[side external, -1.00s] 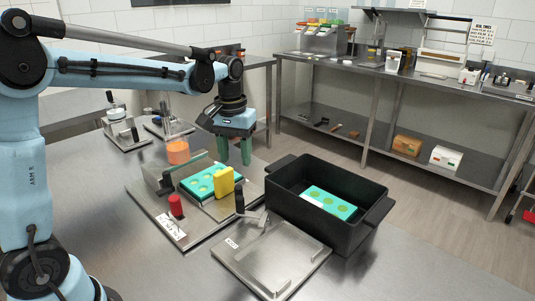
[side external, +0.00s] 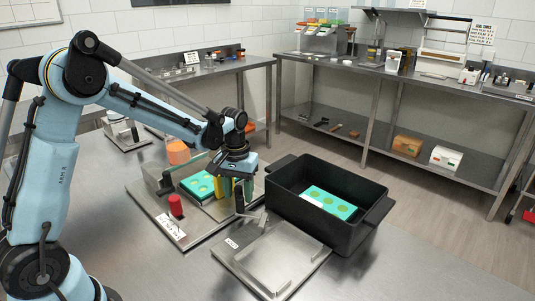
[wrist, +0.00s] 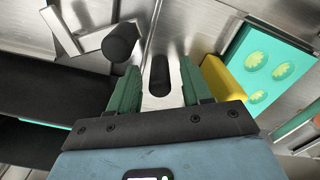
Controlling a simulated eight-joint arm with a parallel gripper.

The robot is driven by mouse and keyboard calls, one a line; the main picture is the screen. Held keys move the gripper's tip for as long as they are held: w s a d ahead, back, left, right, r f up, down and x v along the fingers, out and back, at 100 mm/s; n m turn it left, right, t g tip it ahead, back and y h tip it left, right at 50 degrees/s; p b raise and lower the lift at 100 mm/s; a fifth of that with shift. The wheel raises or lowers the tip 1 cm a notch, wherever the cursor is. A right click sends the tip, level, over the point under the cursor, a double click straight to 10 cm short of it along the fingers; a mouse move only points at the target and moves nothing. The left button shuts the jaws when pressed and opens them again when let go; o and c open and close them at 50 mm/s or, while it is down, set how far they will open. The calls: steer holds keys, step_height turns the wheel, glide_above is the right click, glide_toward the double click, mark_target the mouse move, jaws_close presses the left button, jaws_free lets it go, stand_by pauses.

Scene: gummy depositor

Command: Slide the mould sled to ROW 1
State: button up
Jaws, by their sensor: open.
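The teal mould (side external: 197,185) lies on the sled on the metal base plate (side external: 204,236), with a yellow block (wrist: 222,77) at its edge. In the wrist view, my gripper (wrist: 160,84) is open, with one green finger on each side of an upright black handle (wrist: 160,73) on a silver strip. I cannot tell whether the fingers touch it. In the side view, my gripper (side external: 237,186) is low beside the yellow block and hides part of it. No row markings are readable.
A black tub (side external: 348,230) holding another teal mould (side external: 330,203) stands to the right. A metal plate (side external: 270,262) is in front, with a black-knobbed lever (wrist: 121,42) close to my fingers. A red knob (side external: 176,205) and orange hopper (side external: 178,153) are to the left.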

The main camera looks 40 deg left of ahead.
steer(key=shift+f, duration=0.5)
jaws_close()
